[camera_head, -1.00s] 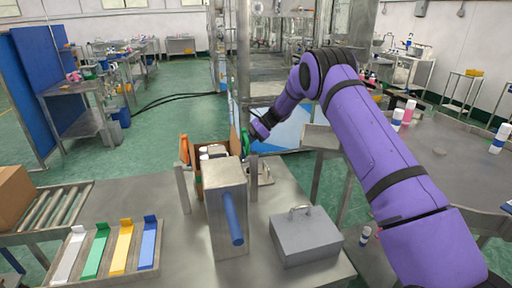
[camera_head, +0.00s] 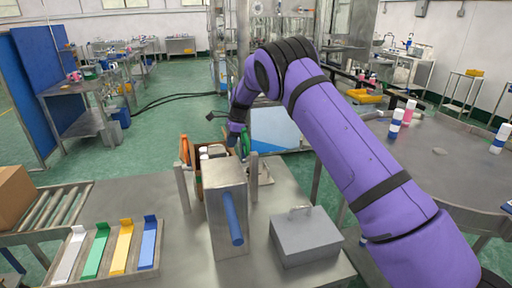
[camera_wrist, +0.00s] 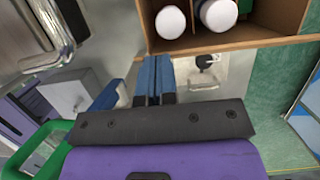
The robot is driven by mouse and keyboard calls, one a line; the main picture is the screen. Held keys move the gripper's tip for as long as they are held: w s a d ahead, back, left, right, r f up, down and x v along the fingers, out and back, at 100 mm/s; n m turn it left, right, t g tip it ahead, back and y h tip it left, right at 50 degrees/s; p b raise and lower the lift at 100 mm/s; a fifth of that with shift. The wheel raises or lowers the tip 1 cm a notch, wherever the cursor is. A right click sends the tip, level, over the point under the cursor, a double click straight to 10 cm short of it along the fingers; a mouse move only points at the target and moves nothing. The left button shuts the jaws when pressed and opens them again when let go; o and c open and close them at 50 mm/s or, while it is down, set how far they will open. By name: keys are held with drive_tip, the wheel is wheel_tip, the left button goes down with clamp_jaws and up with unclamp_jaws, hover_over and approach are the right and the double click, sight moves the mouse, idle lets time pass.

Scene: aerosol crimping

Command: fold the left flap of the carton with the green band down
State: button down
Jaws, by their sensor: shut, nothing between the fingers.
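The open brown carton (camera_wrist: 232,42) is at the top of the wrist view, with white round-topped items (camera_wrist: 218,14) standing inside it. In the head view the carton (camera_head: 197,163) is mostly hidden behind a grey metal block and my gripper. I cannot make out its green band or tell how its left flap stands. My gripper (camera_wrist: 153,62) is shut and empty, its blue fingertips close to the carton's near wall in the wrist view; I cannot tell whether they touch. In the head view my gripper (camera_head: 235,143) points down at the carton's right side.
A metal block (camera_head: 227,205) with a blue bar and upright posts (camera_head: 182,188) crowd the carton. An orange loop (camera_head: 184,149) and a green loop (camera_head: 245,143) flank it. A grey lidded box (camera_head: 305,238) and a tray of coloured strips (camera_head: 107,250) stand nearer.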

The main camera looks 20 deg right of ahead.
drive_tip(key=shift+a+f+h, duration=0.25)
drive_tip(key=shift+a+h, duration=0.55)
drive_tip(key=shift+a+f, duration=0.3)
drive_tip(key=shift+a, duration=0.2)
drive_tip(key=shift+a+f, duration=0.25)
drive_tip(key=shift+a, duration=0.25)
drive_tip(key=shift+r, duration=0.15)
